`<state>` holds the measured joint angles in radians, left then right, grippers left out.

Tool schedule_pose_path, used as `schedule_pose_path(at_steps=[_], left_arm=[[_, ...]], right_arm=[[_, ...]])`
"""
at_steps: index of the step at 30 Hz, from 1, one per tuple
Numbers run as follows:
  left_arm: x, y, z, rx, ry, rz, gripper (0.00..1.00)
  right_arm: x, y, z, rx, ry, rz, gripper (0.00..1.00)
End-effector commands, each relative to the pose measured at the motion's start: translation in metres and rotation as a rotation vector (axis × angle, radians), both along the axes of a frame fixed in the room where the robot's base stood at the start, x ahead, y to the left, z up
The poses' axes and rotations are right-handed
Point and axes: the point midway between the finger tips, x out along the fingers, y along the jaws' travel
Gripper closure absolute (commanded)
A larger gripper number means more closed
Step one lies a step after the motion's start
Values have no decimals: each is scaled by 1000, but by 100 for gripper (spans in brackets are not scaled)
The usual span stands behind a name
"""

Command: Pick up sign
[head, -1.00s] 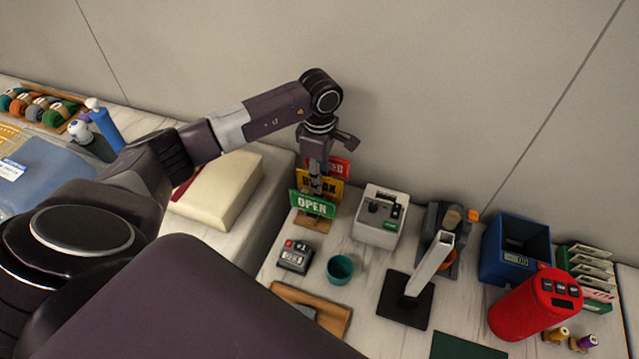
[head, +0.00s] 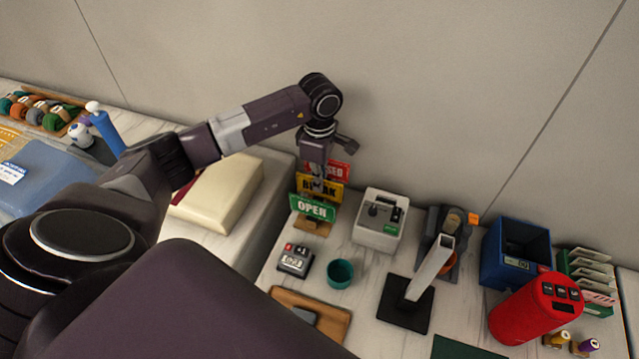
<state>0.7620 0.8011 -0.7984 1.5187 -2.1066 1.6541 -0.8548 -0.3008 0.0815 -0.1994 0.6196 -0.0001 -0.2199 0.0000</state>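Three signs stand one behind another in a wooden holder (head: 313,229) near the wall. The green OPEN sign (head: 312,209) is in front, the yellow BREAK sign (head: 333,190) is behind it, and the red CLOSED sign (head: 339,171) is at the back. My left gripper (head: 318,184) points down from above, with its fingers among the signs and overlapping the yellow one in the picture. The fingertips are small and partly hidden, so I cannot tell whether they grip a sign. My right gripper is not in view.
Right of the signs stand a white box device (head: 379,220), a dark stand with a light upright (head: 430,270), a blue bin (head: 515,250) and a red cylinder (head: 535,308). In front are a small counter (head: 295,260) and a teal cup (head: 340,273). A cream cushion (head: 222,190) lies left.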

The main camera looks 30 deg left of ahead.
Motion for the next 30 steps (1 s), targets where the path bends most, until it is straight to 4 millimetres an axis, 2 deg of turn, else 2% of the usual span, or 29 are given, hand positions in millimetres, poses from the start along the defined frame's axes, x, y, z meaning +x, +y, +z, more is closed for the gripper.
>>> schedule_pose_path(at_steps=[6, 11, 17, 24, 30], left_arm=[[0, 0, 8, -1, 1, 1, 100], [2, 1, 33, 1, -6, 0, 100], [3, 0, 83, 0, -9, 0, 100], [1, 0, 154, 1, -7, -1, 100], [1, 0, 188, 2, -4, 0, 100]], right_arm=[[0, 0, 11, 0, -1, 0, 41], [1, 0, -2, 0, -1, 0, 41], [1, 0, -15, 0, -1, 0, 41], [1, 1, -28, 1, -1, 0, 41], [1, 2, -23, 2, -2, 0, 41]])
